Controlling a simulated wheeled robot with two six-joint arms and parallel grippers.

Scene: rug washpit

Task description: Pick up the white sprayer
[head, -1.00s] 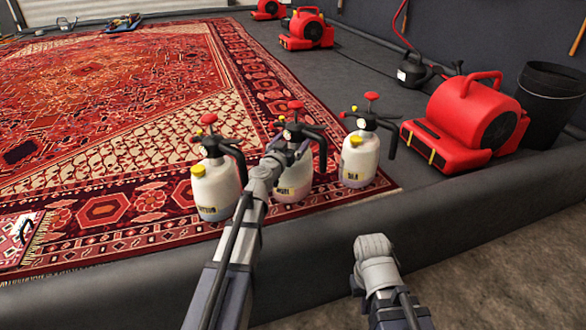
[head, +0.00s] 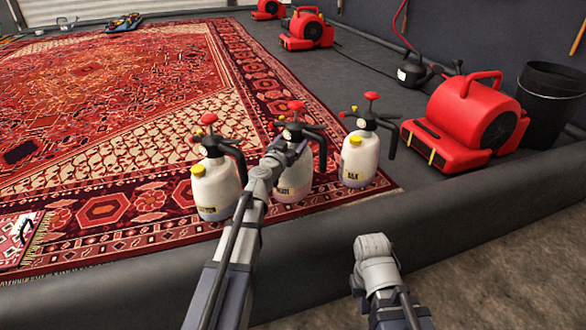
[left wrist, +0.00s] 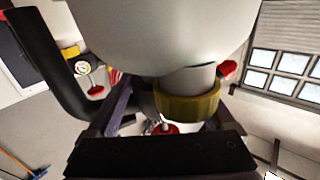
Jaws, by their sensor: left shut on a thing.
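Three white sprayers with red knobs, yellow caps and black handles stand in a row on the near edge of the rug: a left one (head: 215,187), a middle one (head: 295,180) and a right one (head: 359,160). My left gripper (head: 284,150) is at the upper body of the middle sprayer and shut on it; the arm hides part of its front. In the left wrist view a white body (left wrist: 160,35) with a yellow cap (left wrist: 187,106) fills the space close to the jaws. My right gripper (head: 374,248) hangs low in front, apart from everything; its fingers do not show.
A patterned red rug (head: 100,100) covers the left. A red blower (head: 465,120) and a black bucket (head: 550,105) stand right of the sprayers. A dark raised edge (head: 470,215) runs across the front. The neighbouring sprayers stand close on both sides.

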